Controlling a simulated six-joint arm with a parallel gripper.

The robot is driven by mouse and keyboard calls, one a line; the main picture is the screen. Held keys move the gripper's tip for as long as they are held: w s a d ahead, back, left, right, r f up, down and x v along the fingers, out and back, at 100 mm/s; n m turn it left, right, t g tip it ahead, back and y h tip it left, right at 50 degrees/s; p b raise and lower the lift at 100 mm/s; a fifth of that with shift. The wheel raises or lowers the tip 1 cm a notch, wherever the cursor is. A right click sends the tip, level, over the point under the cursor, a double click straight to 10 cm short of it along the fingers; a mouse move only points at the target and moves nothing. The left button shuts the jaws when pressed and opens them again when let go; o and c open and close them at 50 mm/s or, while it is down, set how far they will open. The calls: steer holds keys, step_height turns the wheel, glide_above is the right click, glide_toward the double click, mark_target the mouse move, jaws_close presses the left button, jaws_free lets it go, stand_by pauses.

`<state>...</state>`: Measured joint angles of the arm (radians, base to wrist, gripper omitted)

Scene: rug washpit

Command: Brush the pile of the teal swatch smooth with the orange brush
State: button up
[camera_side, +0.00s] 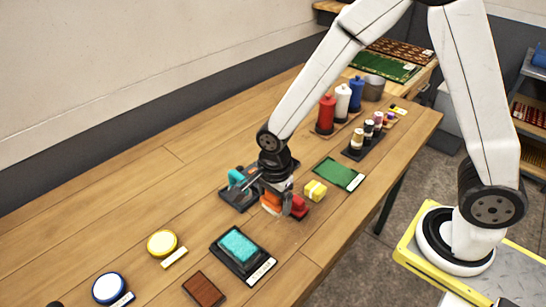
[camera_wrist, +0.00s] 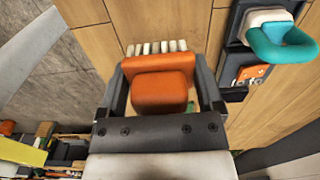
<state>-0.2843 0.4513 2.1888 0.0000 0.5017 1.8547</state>
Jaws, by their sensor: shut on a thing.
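My gripper (camera_side: 275,195) is shut on the orange brush (camera_side: 270,204), low over the table. In the wrist view the brush (camera_wrist: 160,88) sits between the two fingers of my gripper (camera_wrist: 160,65), with white bristles showing beyond its orange body. I cannot tell whether the bristles touch the table. The teal swatch (camera_side: 239,244) lies in a dark tray (camera_side: 262,262) with a white label, nearer the camera and to the left of my gripper in the side view. The swatch is apart from the brush and does not show in the wrist view.
A teal-handled tool (camera_side: 236,178) on a dark stand is close left of my gripper. A red object (camera_side: 299,207) and a yellow block (camera_side: 315,190) are close right. A brown block (camera_side: 204,289) and yellow disc (camera_side: 162,243) lie near the swatch.

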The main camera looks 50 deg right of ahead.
steer(key=o, duration=0.7)
steer(key=shift+c, duration=0.2)
steer(key=c, duration=0.5)
steer(key=shift+o, duration=0.2)
steer(key=s+a+r+n, duration=0.1)
steer(key=s+a+n, duration=0.1)
steer(key=a+n, duration=0.8)
steer(key=n, duration=0.8)
steer(key=shift+s+r, duration=0.2)
steer(key=shift+r, duration=0.2)
